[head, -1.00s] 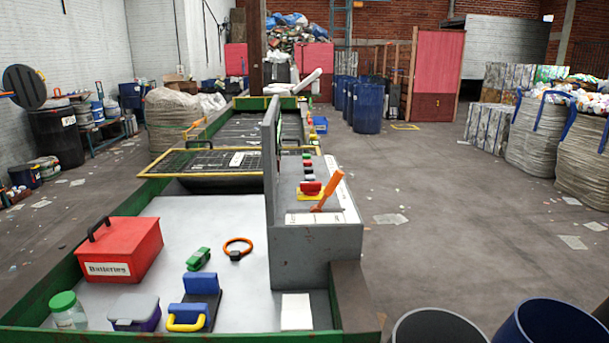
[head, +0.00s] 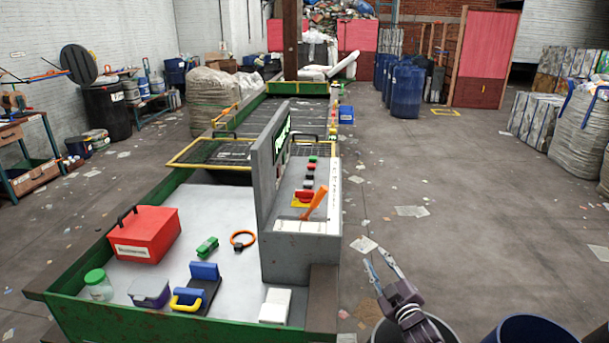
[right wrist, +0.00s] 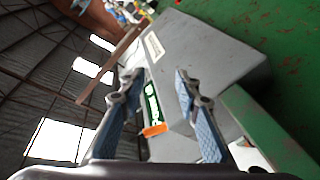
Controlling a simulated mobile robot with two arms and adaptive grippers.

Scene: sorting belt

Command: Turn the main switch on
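The grey control box (head: 300,245) stands at the right edge of the belt table. An orange lever (head: 315,203) sticks up, tilted, from its sloped panel, beside a red and yellow button (head: 303,197). I take the lever to be the main switch. My right gripper (head: 380,264) is to the right of the box and lower in the head view, apart from the lever. Its two fingers are spread with nothing between them. In the right wrist view the gripper (right wrist: 155,98) is also open, and an orange piece (right wrist: 155,130), probably the lever, shows between the fingers. My left gripper is not in view.
The belt table holds a red batteries box (head: 145,238), a green-lidded jar (head: 98,287), a lidded tub (head: 150,291), a blue-and-yellow item (head: 195,290) and an orange ring (head: 243,239). A blue bin (head: 530,330) stands at the front right. Floor right of the box is mostly clear.

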